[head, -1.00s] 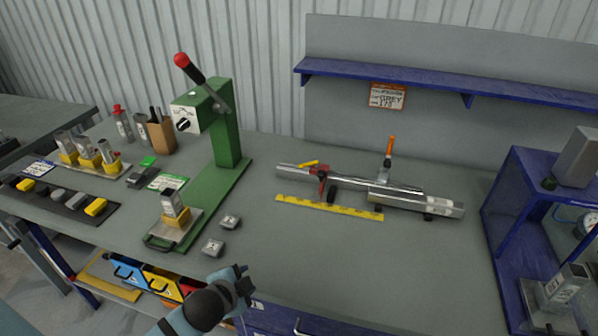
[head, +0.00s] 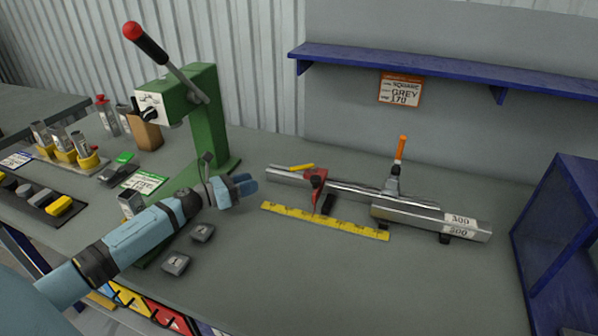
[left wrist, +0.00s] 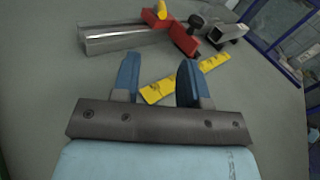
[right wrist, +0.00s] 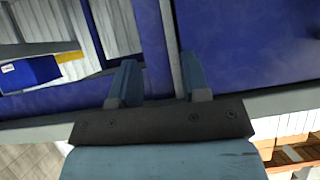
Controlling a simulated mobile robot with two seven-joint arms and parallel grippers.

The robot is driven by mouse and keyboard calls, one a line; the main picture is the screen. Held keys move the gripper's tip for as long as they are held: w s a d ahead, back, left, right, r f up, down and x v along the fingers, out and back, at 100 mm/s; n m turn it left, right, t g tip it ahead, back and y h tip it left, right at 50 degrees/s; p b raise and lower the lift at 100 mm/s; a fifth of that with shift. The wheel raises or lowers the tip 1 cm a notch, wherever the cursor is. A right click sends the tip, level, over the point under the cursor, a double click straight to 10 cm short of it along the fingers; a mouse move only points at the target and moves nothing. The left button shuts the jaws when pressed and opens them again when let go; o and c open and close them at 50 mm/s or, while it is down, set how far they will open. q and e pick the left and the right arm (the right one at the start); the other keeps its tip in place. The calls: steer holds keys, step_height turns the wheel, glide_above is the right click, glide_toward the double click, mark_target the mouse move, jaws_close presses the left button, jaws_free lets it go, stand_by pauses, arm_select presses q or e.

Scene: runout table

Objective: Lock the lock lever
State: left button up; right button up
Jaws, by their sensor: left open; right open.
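A silver rail (head: 345,190) with a red stop block (head: 316,181) lies on the bench. A small yellow lever (head: 301,167) lies flat at the red block's back left; it also shows in the left wrist view (left wrist: 161,9). An orange-handled lever (head: 400,150) stands upright farther right on the rail. I cannot tell for certain which is the lock lever. My left gripper (head: 242,188) is open and empty, left of the rail and apart from it. My right gripper (right wrist: 153,82) is open and empty, in front of blue panels.
A yellow ruler (head: 325,221) lies in front of the rail. A green press (head: 207,120) with a red-knobbed handle stands behind my left arm. A blue stand (head: 560,230) is at right. The bench front centre is clear.

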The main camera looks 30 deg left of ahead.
mark_target(291, 170)
arm_select(q)
steer(key=shift+w+d+r, duration=0.4)
steer(key=shift+w+d, duration=0.15)
steer(key=shift+w, duration=0.15)
steer(key=p+x, duration=0.1)
steer(key=x, duration=0.4)
steer(key=p+x, duration=0.1)
steer(key=x, duration=0.5)
steer(key=shift+w+d+f, duration=0.1)
steer(key=shift+w+f, duration=0.05)
steer(key=shift+f, duration=0.1)
arm_select(e)
steer(key=shift+s+r, duration=0.2)
steer(key=shift+s, duration=0.3)
steer(key=shift+s+r, duration=0.15)
steer(key=shift+s, duration=0.35)
arm_select(q)
jaws_close()
